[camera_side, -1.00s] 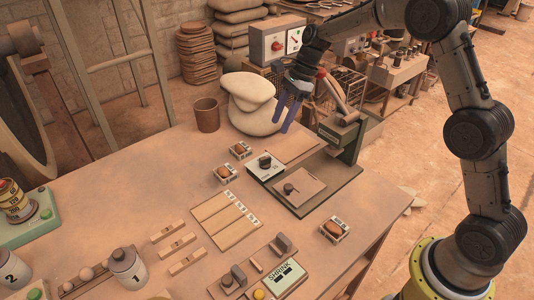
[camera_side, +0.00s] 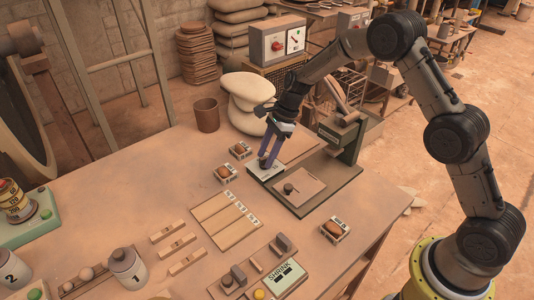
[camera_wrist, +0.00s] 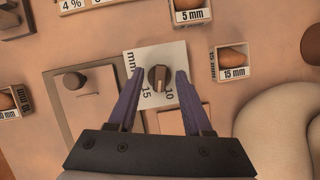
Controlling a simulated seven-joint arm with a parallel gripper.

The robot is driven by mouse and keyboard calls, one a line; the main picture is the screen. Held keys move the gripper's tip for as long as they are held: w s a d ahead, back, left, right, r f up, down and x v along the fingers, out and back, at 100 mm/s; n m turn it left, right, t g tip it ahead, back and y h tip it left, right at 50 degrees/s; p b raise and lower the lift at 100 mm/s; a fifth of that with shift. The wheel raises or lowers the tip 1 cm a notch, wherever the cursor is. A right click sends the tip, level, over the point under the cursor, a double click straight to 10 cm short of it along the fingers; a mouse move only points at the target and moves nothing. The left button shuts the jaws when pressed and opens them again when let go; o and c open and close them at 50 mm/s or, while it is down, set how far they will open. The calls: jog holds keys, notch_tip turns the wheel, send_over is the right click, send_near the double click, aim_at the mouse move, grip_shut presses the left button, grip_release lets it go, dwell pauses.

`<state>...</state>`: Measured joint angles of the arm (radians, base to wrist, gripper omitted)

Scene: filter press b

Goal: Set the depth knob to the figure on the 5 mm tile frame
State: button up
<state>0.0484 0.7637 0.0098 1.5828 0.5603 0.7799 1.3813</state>
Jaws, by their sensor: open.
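The depth knob (camera_wrist: 158,76) is a dark round knob on a white dial plate (camera_wrist: 133,62) marked mm, with 15 and 10 readable. A light mark on the knob points down in the wrist view, between 15 and 10. My gripper (camera_wrist: 160,77) is open, with one finger on each side of the knob and visible gaps. In the side view my gripper (camera_side: 268,164) is down at the dial plate (camera_side: 256,172) and hides the knob. The 5 mm tile frame (camera_wrist: 193,16) holds a brown piece; it also shows in the side view (camera_side: 222,175).
A 15 mm frame (camera_wrist: 233,72) and another frame (camera_wrist: 12,112), its label hard to read, lie around the press (camera_side: 347,140). A pale sack (camera_side: 250,100) and a brown pot (camera_side: 207,114) stand behind. The table's front left is partly clear.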

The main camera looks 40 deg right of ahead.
grip_shut()
dwell(0.4)
jog(key=n+g, duration=0.1)
jog(key=n, duration=0.1)
jog(key=n+g, duration=0.1)
jog(key=n, duration=0.2)
jog(key=shift+w+n, duration=0.2)
jog(key=shift+n, duration=0.1)
jog(key=n+g, duration=0.1)
jog(key=n, duration=0.1)
jog(key=n+g, duration=0.1)
jog(key=n, duration=0.2)
jog(key=shift+w+h, duration=0.15)
jog(key=shift+h, duration=0.25)
jog(key=n+h, duration=0.1)
jog(key=n, duration=0.2)
jog(key=n+g, duration=0.1)
jog(key=n, duration=0.1)
jog(key=shift+a+r+n+h, duration=0.1)
jog(key=shift+a+n+h, duration=0.1)
jog(key=shift+n+h, duration=0.2)
jog(key=shift+a+n+g+h, duration=0.15)
jog(key=shift+n+h, duration=0.25)
jog(key=shift+n, duration=0.75)
jog(key=shift+d+n+g+h, duration=0.15)
jog(key=shift+n+h, duration=0.25)
jog(key=shift+n, duration=0.75)
jog(key=shift+a, duration=0.1)
grip_release()
